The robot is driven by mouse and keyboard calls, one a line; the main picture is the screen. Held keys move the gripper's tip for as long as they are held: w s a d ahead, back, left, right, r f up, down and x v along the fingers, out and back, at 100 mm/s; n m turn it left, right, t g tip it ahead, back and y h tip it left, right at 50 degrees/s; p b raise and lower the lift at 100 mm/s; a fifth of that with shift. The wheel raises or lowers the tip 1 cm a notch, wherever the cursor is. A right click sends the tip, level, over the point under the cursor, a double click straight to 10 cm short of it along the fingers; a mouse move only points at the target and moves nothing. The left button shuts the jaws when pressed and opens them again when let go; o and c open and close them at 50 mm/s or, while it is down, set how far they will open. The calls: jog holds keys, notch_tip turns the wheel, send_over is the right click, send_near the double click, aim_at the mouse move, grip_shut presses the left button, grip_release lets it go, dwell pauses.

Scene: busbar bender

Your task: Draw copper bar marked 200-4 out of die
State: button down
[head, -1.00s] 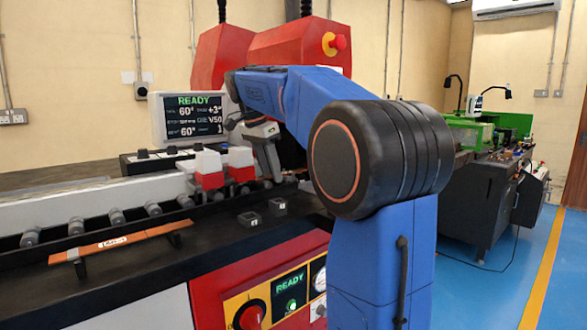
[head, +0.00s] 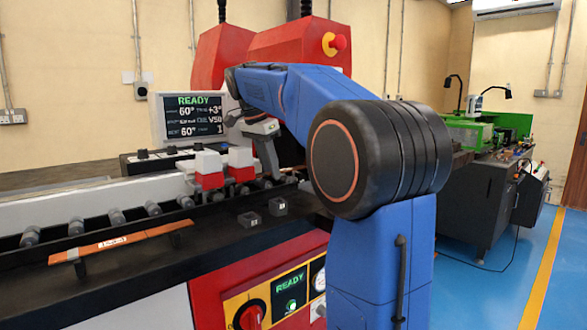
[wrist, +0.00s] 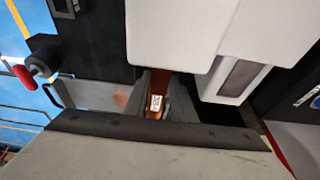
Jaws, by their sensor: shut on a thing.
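A copper bar (wrist: 156,82) with a small white label shows in the wrist view, standing between grey parts below a large white block. The label print is too small to read. My gripper (wrist: 158,112) is shut on this bar. In the head view my gripper (head: 274,176) reaches down beside the red-and-white blocks of the bender, and the held bar cannot be made out. The die is not clearly distinguishable. Another copper-coloured bar (head: 150,233) with a white label lies on two dark supports at the front left; its label is not legible.
A row of grey rollers (head: 117,217) runs along the bench. Red-and-white blocks (head: 209,168) stand close left of my gripper. A READY screen (head: 192,117) stands behind. Two small dark blocks (head: 249,218) sit on the black bench top. A green machine (head: 488,135) stands at right.

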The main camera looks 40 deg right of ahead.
jog(key=shift+r, duration=0.85)
jog(key=shift+s+d, duration=0.15)
jog(key=shift+s, duration=3.85)
jog(key=shift+s+d, duration=0.15)
jog(key=shift+s, duration=3.85)
jog(key=shift+r, duration=2.5)
